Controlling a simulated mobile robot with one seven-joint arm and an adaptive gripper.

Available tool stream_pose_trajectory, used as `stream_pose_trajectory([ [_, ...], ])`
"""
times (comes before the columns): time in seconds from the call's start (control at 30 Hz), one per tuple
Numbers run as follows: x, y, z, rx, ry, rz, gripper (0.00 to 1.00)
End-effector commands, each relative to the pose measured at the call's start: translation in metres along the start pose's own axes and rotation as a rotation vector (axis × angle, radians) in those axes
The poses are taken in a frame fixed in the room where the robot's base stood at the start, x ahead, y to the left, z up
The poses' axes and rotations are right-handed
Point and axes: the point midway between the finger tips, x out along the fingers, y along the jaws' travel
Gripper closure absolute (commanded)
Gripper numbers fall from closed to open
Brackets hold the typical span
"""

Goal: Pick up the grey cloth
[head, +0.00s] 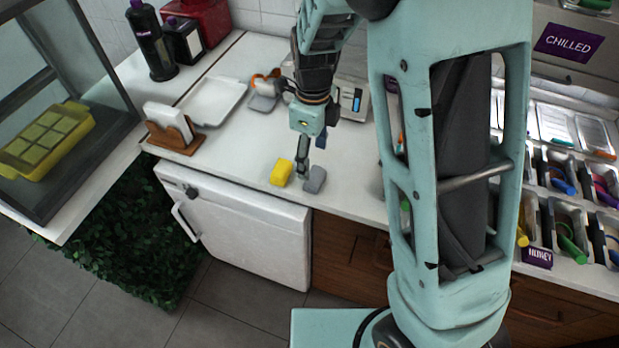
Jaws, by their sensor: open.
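A small grey folded cloth (315,180) lies on the white counter near its front edge, to the right of a yellow sponge-like block (281,172). My gripper (307,168) points down from above, open, with its fingertips right at the cloth's upper left side. One finger shows clearly between the yellow block and the cloth; the other is partly hidden. I cannot tell whether the fingers touch the cloth. The cloth lies flat on the counter.
A white tray (212,101), a wooden napkin holder (176,138) and a scale-like device (352,98) stand farther back. Topping bins (566,215) line the right side. The counter (236,160) left of the yellow block is clear. My arm hides part of the counter.

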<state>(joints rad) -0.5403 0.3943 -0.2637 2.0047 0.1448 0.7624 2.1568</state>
Motion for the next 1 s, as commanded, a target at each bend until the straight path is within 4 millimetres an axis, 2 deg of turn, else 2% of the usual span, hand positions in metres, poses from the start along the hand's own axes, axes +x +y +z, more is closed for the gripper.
stream_pose_trajectory([
  [0.03,0.010,0.000,-0.001,0.001,0.003,0.003,0.35],
  [0.13,0.025,-0.001,-0.001,0.002,0.002,0.002,0.35],
  [0.37,0.041,-0.002,-0.001,0.002,0.000,0.001,0.35],
  [0.7,0.082,-0.009,-0.003,0.002,0.000,0.000,0.35],
  [1.0,0.088,-0.009,-0.002,0.002,-0.002,-0.001,0.35],
])
